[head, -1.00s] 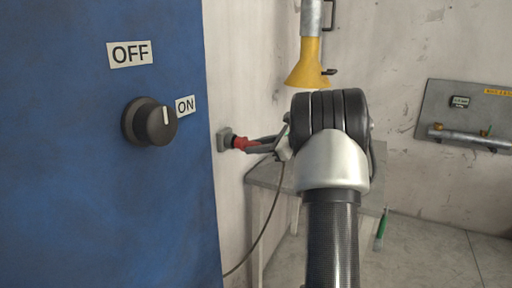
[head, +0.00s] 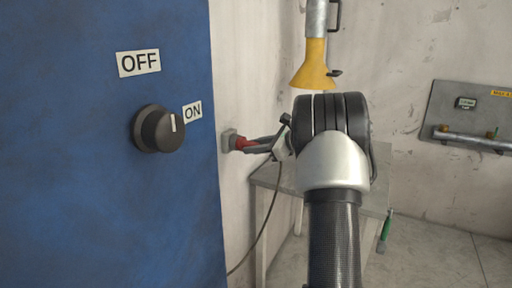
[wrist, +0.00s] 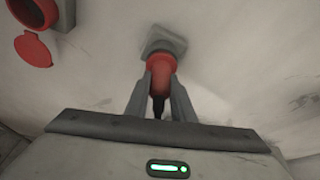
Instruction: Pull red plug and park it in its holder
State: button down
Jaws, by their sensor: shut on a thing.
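The red plug (head: 244,144) sits at a grey wall socket (head: 229,139), just right of the blue cabinet in the head view. In the wrist view the red plug (wrist: 160,68) points into the grey socket (wrist: 163,42), with no clear gap between them. My gripper (head: 254,145) is shut on the plug, one finger on each side of it, as the wrist view (wrist: 160,88) also shows. A dark cable (head: 265,220) hangs from behind the gripper. A red round holder with an open red lid (wrist: 33,49) is at the upper left of the wrist view.
The blue cabinet (head: 90,190) with a black knob (head: 158,129) fills the left of the head view. A grey table (head: 268,178) stands below the gripper. A yellow funnel-shaped hood (head: 314,70) hangs above my arm. A grey wall panel (head: 470,118) is at right.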

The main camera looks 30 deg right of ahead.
jog(key=shift+w+a, duration=0.35)
jog(key=shift+w, duration=0.1)
jog(key=c, duration=1.4)
grip_release()
jog(key=shift+c, duration=0.2)
jog(key=p+v, duration=0.2)
jog(key=v, duration=1.5)
jog(key=shift+s, duration=0.2)
jog(key=shift+d, duration=0.15)
